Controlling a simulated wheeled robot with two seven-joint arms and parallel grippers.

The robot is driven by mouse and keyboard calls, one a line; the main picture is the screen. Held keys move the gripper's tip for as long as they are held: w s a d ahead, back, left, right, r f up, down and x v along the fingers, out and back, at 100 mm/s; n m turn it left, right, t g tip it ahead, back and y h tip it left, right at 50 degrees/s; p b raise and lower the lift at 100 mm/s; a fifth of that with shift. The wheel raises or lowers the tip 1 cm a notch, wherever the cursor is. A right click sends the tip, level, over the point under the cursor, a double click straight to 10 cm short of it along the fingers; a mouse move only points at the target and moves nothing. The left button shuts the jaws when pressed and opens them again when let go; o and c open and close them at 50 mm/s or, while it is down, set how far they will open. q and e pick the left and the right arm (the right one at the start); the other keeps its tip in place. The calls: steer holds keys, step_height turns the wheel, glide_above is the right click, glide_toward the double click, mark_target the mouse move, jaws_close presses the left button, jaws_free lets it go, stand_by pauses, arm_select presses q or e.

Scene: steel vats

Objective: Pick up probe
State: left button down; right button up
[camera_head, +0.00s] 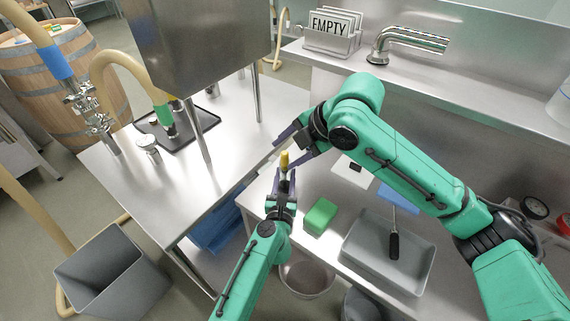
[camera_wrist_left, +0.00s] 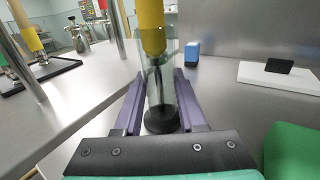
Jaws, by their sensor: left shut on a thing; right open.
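The probe has a yellow body (camera_head: 284,158) and, below it in the left wrist view, a dark slim tip inside a clear sleeve (camera_wrist_left: 161,88) with a black round foot (camera_wrist_left: 162,120). My left gripper (camera_head: 282,180) is shut on the clear sleeved part and holds the probe upright; the purple fingers (camera_wrist_left: 161,100) lie on both sides of it. My right gripper (camera_head: 288,147) is open close to the yellow body in the head view. I cannot tell whether it touches the probe.
A green block (camera_head: 320,216), a grey tray (camera_head: 362,257) with a black-handled brush (camera_head: 394,240) and a white pad with a black block (camera_head: 352,170) are on the steel counter. A steel vat (camera_head: 195,45) stands on the table at left. A faucet (camera_head: 412,40) is behind.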

mark_target(286, 154)
step_height(286, 154, up, 4)
steer(key=n+h, duration=0.5)
steer(key=n, duration=0.8)
steer(key=x, duration=0.4)
steer(key=w+x, duration=0.1)
steer(key=x, duration=0.7)
steer(key=shift+w+d+r, duration=0.2)
steer(key=shift+d+r, duration=0.05)
steer(key=shift+d, duration=0.1)
jaws_close()
